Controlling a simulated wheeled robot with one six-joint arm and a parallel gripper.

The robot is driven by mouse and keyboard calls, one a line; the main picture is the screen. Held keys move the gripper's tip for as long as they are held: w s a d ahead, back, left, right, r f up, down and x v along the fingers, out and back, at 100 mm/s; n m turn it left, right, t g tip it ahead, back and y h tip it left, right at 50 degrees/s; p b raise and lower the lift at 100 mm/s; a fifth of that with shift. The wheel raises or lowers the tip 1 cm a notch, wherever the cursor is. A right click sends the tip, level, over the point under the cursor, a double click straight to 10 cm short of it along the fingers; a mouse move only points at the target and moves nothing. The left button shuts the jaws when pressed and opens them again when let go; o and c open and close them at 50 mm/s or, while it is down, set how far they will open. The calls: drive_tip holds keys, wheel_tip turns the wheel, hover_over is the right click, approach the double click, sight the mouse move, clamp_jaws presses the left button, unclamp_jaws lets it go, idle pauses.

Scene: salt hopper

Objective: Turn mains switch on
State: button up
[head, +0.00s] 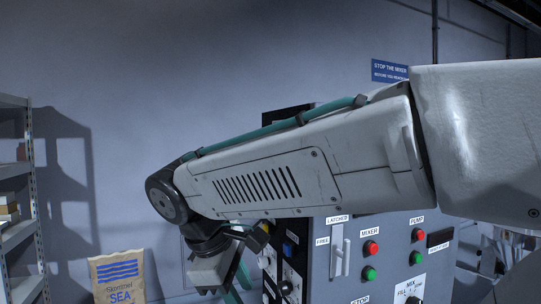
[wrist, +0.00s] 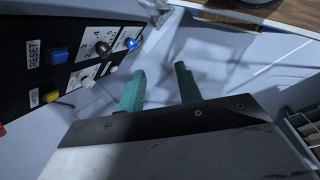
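No mains switch label is readable in either view. A black control panel (wrist: 85,60) is at the left in the wrist view. It carries a blue button (wrist: 59,56) beside the word RESET, a dark rotary knob (wrist: 102,48), a lit blue lamp (wrist: 131,43) and a yellow button (wrist: 52,96). In the head view the black panel shows as a narrow strip behind my arm. My gripper (wrist: 160,78) has teal fingers standing apart with nothing between them, to the right of the panel and not touching it. My arm hides part of the panels in the head view.
A grey cabinet front (head: 375,290) has a latch lever (head: 337,250), red and green MIXER and PUMP buttons, and a MIX/FILL dial. A paper salt bag (head: 120,278) and metal shelving (head: 25,230) stand at the left. A wooden surface (wrist: 265,15) shows top right in the wrist view.

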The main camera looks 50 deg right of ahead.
drive_tip(key=w+d+r+n+g+h, duration=0.45)
drive_tip(key=w+d+r, duration=0.25)
drive_tip(key=r, duration=0.3)
drive_tip(key=w+d+r+n+g+h, duration=0.3)
drive_tip(key=w+d+r+h, duration=0.4)
drive_tip(key=r, duration=0.4)
drive_tip(key=shift+y, duration=0.35)
drive_tip(key=x, duration=0.8)
drive_tip(key=shift+s+d, duration=0.1)
drive_tip(key=shift+s, duration=0.1)
drive_tip(key=shift+m, duration=0.25)
drive_tip(key=c, duration=0.6)
